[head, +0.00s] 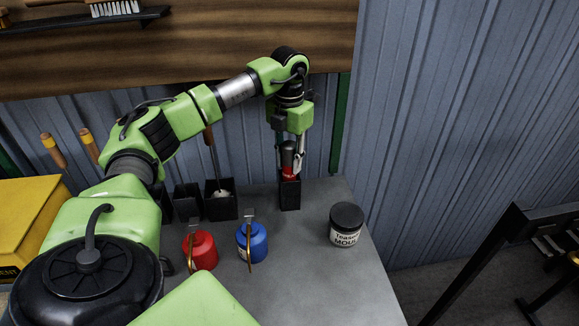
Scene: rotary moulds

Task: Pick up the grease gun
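The object that looks like the grease gun (289,160) has a dark upper part and a red lower part. It stands upright in a narrow black holder (290,194) at the back right of the grey bench, its lower end hidden inside. My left gripper (290,168) points down over it from above. Its fingers are spread, one on each side of the grease gun, and I cannot tell whether they touch it. My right gripper is not in view.
A red can (201,250) and a blue can (252,243) stand in front on the grey bench (320,285). A dark-lidded jar (346,226) stands to the right. Black holders (221,205) line the back. A yellow box (28,225) is at left.

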